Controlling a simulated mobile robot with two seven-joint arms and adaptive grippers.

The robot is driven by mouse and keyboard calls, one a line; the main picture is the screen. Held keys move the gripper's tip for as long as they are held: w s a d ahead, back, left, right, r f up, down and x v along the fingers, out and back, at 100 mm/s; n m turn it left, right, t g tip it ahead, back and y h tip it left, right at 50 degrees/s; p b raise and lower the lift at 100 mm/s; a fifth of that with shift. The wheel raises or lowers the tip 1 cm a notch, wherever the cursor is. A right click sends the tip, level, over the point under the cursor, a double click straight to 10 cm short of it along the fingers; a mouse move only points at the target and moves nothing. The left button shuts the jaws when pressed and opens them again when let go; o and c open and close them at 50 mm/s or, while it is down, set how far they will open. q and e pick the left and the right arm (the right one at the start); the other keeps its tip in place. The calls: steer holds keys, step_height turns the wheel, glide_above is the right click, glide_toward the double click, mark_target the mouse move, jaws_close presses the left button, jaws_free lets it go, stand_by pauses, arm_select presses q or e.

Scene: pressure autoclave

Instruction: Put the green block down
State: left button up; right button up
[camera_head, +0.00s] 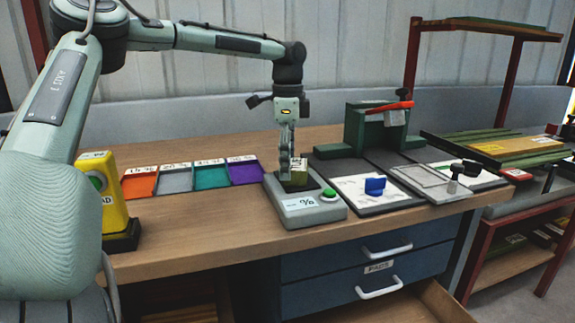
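My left gripper (287,171) points straight down over a grey device (298,208) with a dark recess on top, a green button and a white label. The small green block (300,171) is at its fingertips, over the dark recess. The fingers cover the block's left side and appear shut on it. I cannot tell whether the block's underside touches the device. My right gripper is not in view.
Orange, grey, teal and purple trays (243,172) lie to the left. A yellow box (111,200) stands at the left front. To the right are a white board with a blue piece (375,187) and a green fixture with a red handle (380,128). An open drawer (420,302) juts out below.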

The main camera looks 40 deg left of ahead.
arm_select(q)
step_height(320, 180, up, 12)
stand_by(0.4)
steer(key=shift+f, duration=0.1)
stand_by(1.1)
